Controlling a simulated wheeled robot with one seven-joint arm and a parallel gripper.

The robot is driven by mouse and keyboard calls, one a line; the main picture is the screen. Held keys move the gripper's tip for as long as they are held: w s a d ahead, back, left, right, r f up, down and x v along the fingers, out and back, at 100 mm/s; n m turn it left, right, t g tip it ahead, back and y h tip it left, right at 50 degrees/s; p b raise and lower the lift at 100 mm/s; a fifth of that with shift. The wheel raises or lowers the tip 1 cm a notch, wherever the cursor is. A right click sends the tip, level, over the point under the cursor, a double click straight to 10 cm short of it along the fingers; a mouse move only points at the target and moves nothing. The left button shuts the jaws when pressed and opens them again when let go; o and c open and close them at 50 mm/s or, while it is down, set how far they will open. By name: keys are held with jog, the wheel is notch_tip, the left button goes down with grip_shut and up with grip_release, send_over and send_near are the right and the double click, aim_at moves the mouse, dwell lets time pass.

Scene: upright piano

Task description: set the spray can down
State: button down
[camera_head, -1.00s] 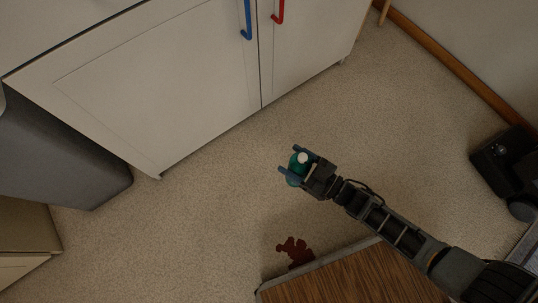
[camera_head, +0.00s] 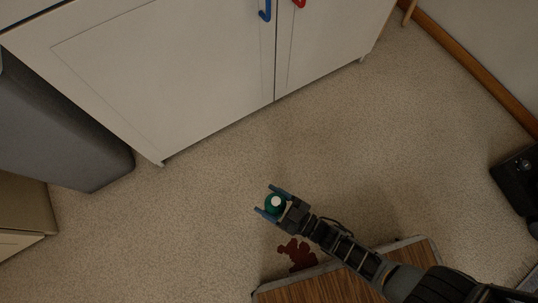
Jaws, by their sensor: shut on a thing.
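The spray can (camera_head: 275,203) is green with a white top and is seen from above. My gripper (camera_head: 270,202) is shut on it, with one blue-tipped finger on each side. The can looks upright. The floor shows around it, but from above I cannot tell how high it is held. Its lower part is hidden beneath its top.
A white cabinet (camera_head: 165,75) with blue and red handles stands behind. A grey bin-like box (camera_head: 60,135) is at left. A wood-topped surface (camera_head: 320,290) lies at the bottom, beside a dark red patch (camera_head: 296,253). Beige carpet (camera_head: 370,150) is clear between.

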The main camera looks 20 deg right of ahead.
jog(key=shift+s+a+f, duration=0.1)
jog(key=shift+a+f, duration=0.2)
jog(key=shift+a, duration=0.05)
notch_tip(320, 180, down, 4)
jog(key=b, duration=0.3)
jog(key=shift+r+b, duration=0.1)
jog(key=shift+b, duration=0.25)
jog(key=shift+r, duration=0.1)
jog(key=shift+c, duration=0.5)
grip_release()
